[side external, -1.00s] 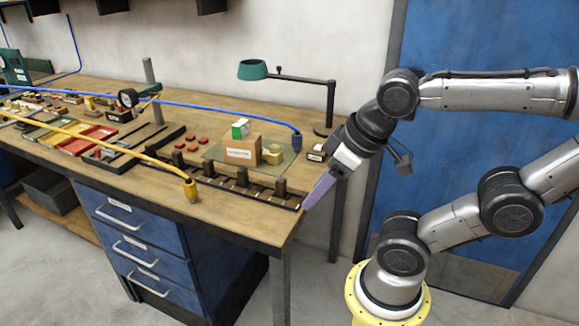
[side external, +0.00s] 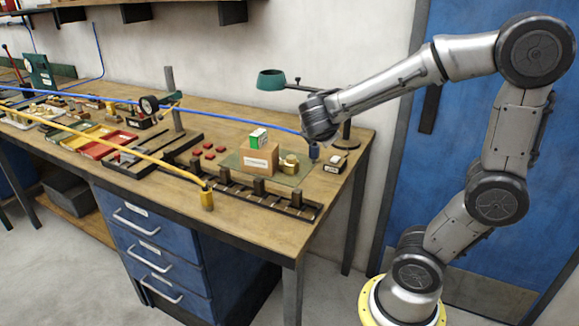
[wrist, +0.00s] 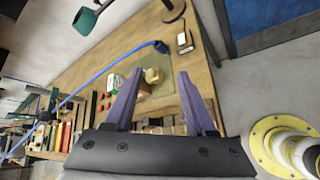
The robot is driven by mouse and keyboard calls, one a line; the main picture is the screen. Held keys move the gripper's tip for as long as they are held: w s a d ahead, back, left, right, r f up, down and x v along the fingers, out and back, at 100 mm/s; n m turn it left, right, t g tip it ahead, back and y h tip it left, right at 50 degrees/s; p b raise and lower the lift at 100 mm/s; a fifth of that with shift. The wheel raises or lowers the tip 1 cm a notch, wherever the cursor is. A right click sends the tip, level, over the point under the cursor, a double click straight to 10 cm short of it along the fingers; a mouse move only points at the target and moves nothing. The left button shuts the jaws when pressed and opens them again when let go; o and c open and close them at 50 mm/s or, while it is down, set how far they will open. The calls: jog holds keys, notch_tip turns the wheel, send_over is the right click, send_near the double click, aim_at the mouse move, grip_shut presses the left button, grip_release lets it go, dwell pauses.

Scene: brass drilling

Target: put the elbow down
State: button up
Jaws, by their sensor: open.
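A brass fitting, which looks like the elbow (side external: 289,165), sits on the green mat (side external: 297,179) beside the brown cardboard box (side external: 259,160). In the wrist view the brass fitting (wrist: 154,76) shows between the fingertips. My gripper (wrist: 160,75) is open, its two purple fingers apart with nothing held between them. It appears to hang above the bench, clear of the fitting. In the side view its fingers are hidden behind the wrist.
The blue hose end (side external: 313,151) stands close beside the fitting, below my wrist. A green lamp (side external: 271,79) is behind. A dark slotted rack (side external: 262,199) runs along the front, near the yellow hose end (side external: 207,199). A small labelled block (side external: 334,163) sits at right.

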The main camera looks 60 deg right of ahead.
jog(key=w+d+f+n+t+h, duration=0.1)
jog(key=w+d+f+n, duration=0.15)
jog(key=w+n, duration=0.35)
jog(key=n, duration=0.4)
send_near(291, 157)
jog(key=x, duration=0.5)
jog(key=shift+r, duration=0.1)
jog(key=shift+x, duration=2.8)
jog(key=shift+t, duration=0.3)
jog(key=shift+a, duration=0.1)
grip_shut()
